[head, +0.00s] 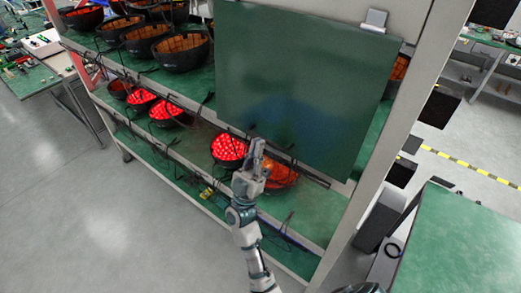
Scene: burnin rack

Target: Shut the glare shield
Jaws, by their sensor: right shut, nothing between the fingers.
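The glare shield (300,85) is a large dark green panel at the upper middle of the head view. It hangs down over the right part of the rack's shelves and hides part of them. A small light grey latch or handle (376,18) is at its top right. My right gripper (257,152) is shut and empty, pointing up near the panel's lower left edge; I cannot tell whether it touches. Part of a lit bowl-shaped unit (281,176) is hidden behind it. My left gripper is out of view.
The rack's green shelves hold several dark bowl-shaped units, some lit red (229,148), with loose cables. A pale rack post (400,120) stands right of the panel. A green table (460,240) is at the lower right. Grey floor (130,220) is clear at the lower left.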

